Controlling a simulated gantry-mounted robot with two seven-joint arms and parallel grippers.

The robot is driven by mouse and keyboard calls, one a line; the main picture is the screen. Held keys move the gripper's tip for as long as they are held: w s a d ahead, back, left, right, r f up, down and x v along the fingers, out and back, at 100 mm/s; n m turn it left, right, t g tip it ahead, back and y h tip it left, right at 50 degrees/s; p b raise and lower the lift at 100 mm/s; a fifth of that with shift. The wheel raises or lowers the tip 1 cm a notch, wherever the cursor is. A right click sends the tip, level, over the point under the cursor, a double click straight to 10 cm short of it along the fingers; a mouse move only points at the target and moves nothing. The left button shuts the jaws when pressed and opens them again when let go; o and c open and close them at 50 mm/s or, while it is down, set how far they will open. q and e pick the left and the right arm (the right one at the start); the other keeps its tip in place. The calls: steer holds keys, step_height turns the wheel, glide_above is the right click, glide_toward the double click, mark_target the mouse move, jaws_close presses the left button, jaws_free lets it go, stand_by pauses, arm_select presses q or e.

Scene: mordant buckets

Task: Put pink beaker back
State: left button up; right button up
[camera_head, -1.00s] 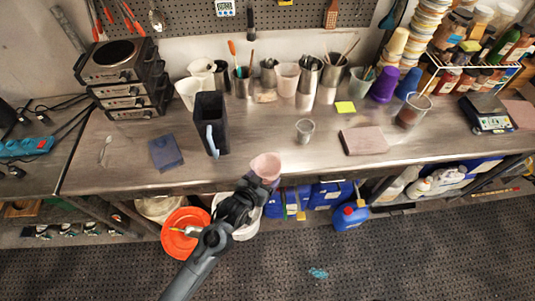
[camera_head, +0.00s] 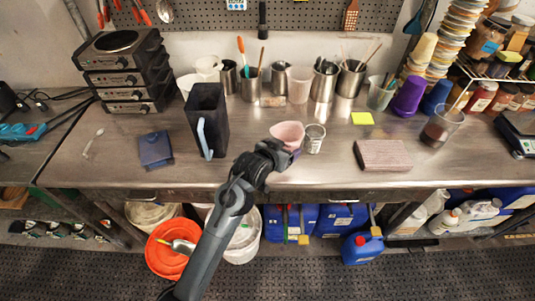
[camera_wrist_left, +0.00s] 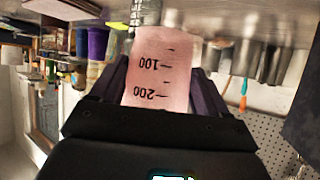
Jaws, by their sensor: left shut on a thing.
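The pink beaker (camera_head: 288,134) is held in my left gripper (camera_head: 278,150), above the front part of the metal table. In the left wrist view the beaker (camera_wrist_left: 162,70) sits between the two dark fingers, with its 100 and 200 marks upside down in the picture. A small clear cup (camera_head: 315,138) stands just right of the beaker in the head view; I cannot tell whether they touch. My right gripper is in neither view.
A tall dark pitcher (camera_head: 207,120) stands left of the gripper, with a blue folded cloth (camera_head: 155,149) beyond it. A pink block (camera_head: 383,155) and a yellow note (camera_head: 362,118) lie to the right. Metal cups (camera_head: 323,83) line the back. A red bucket (camera_head: 166,258) stands below.

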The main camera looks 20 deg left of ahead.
arm_select(q)
steer(key=w+a+f, duration=0.3)
steer(key=a, duration=0.2)
steer(key=w+a+f+b, duration=0.1)
steer(key=w+a+f, duration=0.1)
steer(key=a, duration=0.1)
steer(key=shift+w+f, duration=0.3)
steer(key=shift+f, duration=0.05)
steer(key=shift+f+b, duration=0.45)
steer(key=shift+f, duration=1.6)
steer(key=shift+f, duration=0.15)
steer(key=o, duration=1.1)
steer(key=shift+o, duration=0.2)
